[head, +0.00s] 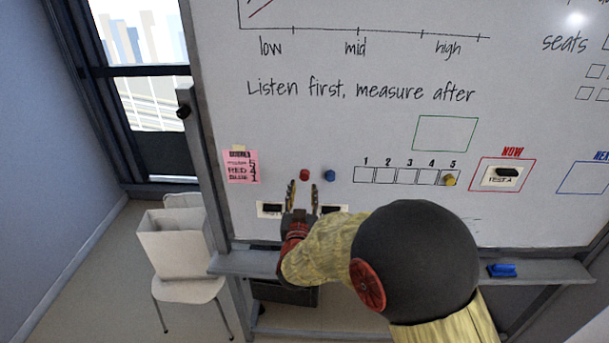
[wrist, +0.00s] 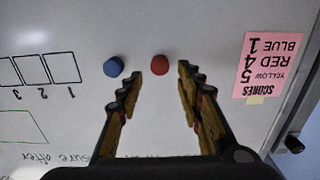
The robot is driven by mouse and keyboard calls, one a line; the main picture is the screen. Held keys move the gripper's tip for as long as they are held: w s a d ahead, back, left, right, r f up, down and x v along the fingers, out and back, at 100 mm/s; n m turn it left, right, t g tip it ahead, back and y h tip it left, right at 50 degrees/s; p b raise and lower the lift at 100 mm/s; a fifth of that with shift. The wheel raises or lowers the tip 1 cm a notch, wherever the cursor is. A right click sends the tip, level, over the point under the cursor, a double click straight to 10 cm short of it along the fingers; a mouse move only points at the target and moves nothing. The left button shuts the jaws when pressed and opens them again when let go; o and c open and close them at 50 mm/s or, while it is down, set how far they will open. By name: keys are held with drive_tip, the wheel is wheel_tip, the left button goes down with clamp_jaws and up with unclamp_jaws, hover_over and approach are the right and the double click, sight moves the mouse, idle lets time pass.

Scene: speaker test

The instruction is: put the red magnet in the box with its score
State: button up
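The red magnet (head: 304,175) is on the whiteboard, left of the blue magnet (head: 330,175). In the wrist view, which is upside down, the red magnet (wrist: 159,65) shows between the lines of my two fingers, just past the tips. My gripper (head: 303,187) is open and empty in front of the board; I cannot tell its exact gap to the magnet. A pink score note (head: 240,167) reads yellow 5, red 4, blue 1 in the wrist view (wrist: 268,68). Box 4 (head: 427,176) in the numbered row is empty. The yellow magnet (head: 449,180) is in box 5.
Dark-marked labels (head: 270,209) are on the board below the magnets, partly behind my gripper. The board's ledge (head: 560,270) carries a blue eraser (head: 502,270). A white chair (head: 190,290) stands at left.

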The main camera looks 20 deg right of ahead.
sight(304, 177)
drive_tip(key=b+x, duration=0.1)
drive_tip(key=x, duration=0.3)
drive_tip(key=shift+w+d+f, duration=0.1)
drive_tip(key=shift+w+f, duration=0.05)
drive_tip(key=shift+f, duration=0.05)
drive_tip(key=shift+w+d+r+b, duration=0.2)
drive_tip(key=shift+w+b, duration=0.2)
drive_tip(key=shift+w, duration=0.2)
drive_tip(key=c, duration=0.9)
drive_tip(key=shift+o, duration=0.2)
drive_tip(key=shift+b, duration=0.3)
